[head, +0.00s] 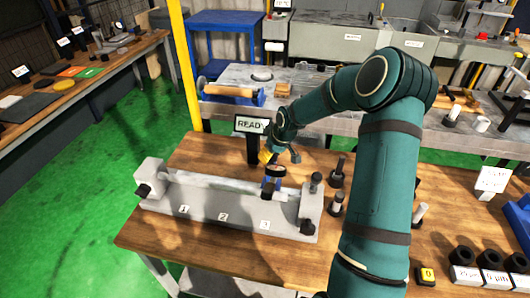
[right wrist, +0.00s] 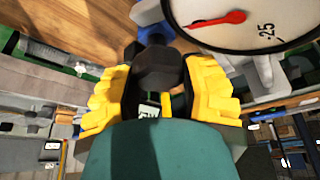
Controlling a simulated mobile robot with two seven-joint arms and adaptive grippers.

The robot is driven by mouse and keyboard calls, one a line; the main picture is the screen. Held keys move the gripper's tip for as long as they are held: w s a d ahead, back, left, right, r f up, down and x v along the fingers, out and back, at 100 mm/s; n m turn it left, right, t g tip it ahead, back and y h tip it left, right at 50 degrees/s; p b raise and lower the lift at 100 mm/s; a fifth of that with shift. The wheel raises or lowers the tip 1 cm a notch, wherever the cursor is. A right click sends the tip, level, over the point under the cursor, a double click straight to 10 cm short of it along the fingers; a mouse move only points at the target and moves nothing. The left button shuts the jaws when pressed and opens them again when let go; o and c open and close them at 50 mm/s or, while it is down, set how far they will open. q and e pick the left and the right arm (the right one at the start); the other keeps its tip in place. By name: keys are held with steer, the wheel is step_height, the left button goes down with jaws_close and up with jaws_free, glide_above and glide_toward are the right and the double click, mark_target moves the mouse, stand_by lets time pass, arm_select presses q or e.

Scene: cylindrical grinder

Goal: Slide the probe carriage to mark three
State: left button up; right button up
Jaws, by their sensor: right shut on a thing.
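The grey bench fixture (head: 200,205) stands on the wooden table with labels 1, 2 and 3 along its front. The probe carriage (head: 269,187), a small blue block with a dial on top, sits on the rail toward the right end, roughly in line with mark three (head: 265,225). My right gripper (head: 266,157) reaches down behind the carriage. In the right wrist view its yellow fingers are shut on a black knob (right wrist: 158,70). The dial (right wrist: 245,20) with a red needle is close beside the knob. My left gripper is not in view.
A display reading READY (head: 251,125) stands behind the fixture. Dark upright pins (head: 337,172) stand just right of it. Black rings (head: 490,259) on white labelled blocks and a yellow-black button box (head: 426,274) are at front right. My right arm hides part of the table.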

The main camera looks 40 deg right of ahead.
steer(key=shift+s+d+f, duration=0.1)
steer(key=shift+s+d, duration=0.2)
steer(key=shift+s, duration=0.15)
steer(key=o, duration=1.3)
steer(key=shift+w, duration=0.1)
steer(key=shift+r, duration=0.55)
steer(key=v, duration=1.1)
